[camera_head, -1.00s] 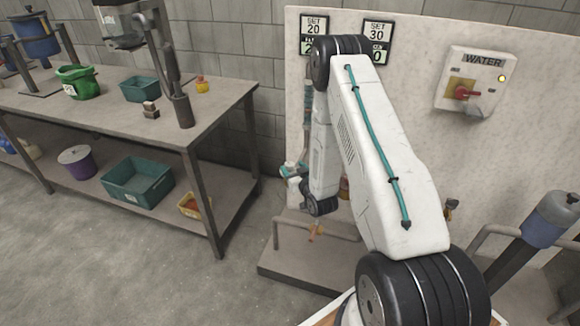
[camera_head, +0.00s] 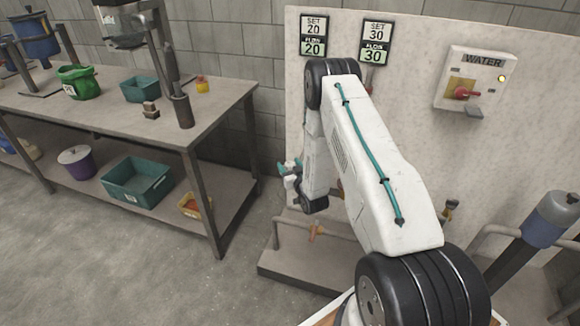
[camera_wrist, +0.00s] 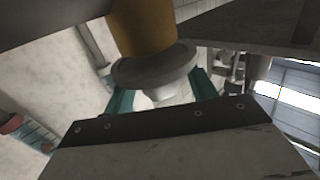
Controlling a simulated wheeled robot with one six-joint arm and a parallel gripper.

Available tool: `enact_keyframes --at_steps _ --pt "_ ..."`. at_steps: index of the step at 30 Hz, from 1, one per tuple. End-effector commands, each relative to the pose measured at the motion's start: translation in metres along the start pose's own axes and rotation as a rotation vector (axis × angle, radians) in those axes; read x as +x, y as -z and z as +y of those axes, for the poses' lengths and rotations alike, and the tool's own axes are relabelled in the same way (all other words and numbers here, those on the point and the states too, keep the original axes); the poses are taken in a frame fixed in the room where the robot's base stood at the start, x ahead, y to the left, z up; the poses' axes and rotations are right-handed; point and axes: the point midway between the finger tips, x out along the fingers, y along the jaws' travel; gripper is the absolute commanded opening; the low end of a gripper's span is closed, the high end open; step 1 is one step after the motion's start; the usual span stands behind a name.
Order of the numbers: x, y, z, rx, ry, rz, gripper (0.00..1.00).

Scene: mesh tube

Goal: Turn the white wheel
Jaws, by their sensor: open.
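In the wrist view, a pale grey-white round part (camera_wrist: 155,68), which looks like the white wheel, sits against the end of a brass-yellow body (camera_wrist: 143,28). My gripper (camera_wrist: 162,93) is open, with one teal finger to the left and one to the right of the pale part. I cannot tell whether the fingers touch it. In the head view my gripper (camera_head: 290,172) hangs in front of the pale panel, left of my forearm. The wheel cannot be made out there, and my arm hides part of the panel.
Two signs read SET 20, FLOW 20 (camera_head: 313,36) and SET 30, FLOW 30 (camera_head: 376,42). A WATER box (camera_head: 474,79) with a red lever is at right. A workbench (camera_head: 225,98) stands left. A pipe rail (camera_head: 325,232) is below; a blue-grey cylinder (camera_head: 548,220) is right.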

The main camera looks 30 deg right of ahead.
Motion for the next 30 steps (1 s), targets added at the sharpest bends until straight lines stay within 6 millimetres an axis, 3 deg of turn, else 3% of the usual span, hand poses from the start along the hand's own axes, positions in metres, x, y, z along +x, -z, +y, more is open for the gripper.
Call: enact_keyframes --at_steps 4,9,17,30 --pt "-0.0002 -0.0001 0.0001 0.000 0.000 0.000 0.57" --pt "-0.0003 0.0000 0.0003 0.000 0.000 0.000 0.12" --pt "0.0002 0.0001 0.0020 0.000 0.044 0.000 0.12" --pt "0.0007 0.0007 0.0021 0.000 0.368 0.002 0.12"
